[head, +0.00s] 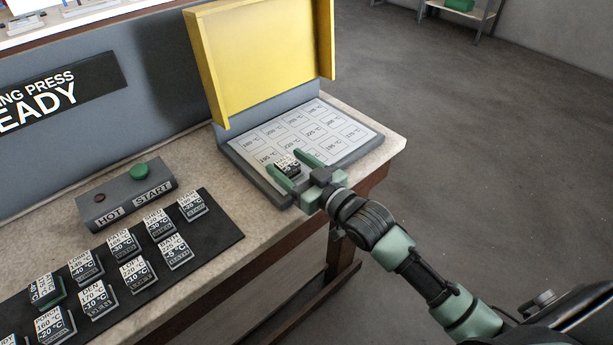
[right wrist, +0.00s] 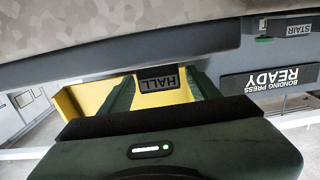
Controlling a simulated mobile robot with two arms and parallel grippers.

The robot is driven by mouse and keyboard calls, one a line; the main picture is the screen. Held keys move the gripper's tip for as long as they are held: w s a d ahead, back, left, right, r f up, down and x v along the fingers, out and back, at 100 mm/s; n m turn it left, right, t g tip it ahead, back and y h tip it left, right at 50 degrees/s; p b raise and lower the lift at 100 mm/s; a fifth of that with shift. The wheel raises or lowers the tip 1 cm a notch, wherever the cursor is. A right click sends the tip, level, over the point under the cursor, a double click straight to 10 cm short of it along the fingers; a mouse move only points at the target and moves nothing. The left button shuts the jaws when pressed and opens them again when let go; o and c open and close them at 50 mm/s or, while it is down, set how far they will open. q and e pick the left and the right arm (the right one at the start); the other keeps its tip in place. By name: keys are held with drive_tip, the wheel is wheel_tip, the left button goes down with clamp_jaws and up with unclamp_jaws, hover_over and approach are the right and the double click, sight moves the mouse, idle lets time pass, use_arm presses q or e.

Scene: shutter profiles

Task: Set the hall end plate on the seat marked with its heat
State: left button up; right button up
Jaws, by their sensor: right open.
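The hall end plate (head: 288,169) is a small dark block with a white top label, at the front edge of the grey press bed (head: 347,156). Its HALL face (right wrist: 158,82) shows upside down in the right wrist view. My right gripper (head: 284,162) is open, with one green finger on each side of the plate. I cannot tell whether the fingers touch it. The bed carries a white grid of seats marked with temperatures. The seat mark under the plate is hidden, and the plate's own heat is too small to read. My left gripper is not in view.
A raised yellow lid (head: 257,62) stands behind the bed. A grey control box (head: 125,203) with a green START button is at left. A black mat (head: 221,240) holds several other labelled plates. A dark sign (head: 45,92) reads READY. Several seats right of the plate are bare.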

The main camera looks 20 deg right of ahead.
drive_tip(key=v, duration=1.1)
drive_tip(key=shift+b, duration=0.45)
drive_tip(key=shift+s, duration=0.1)
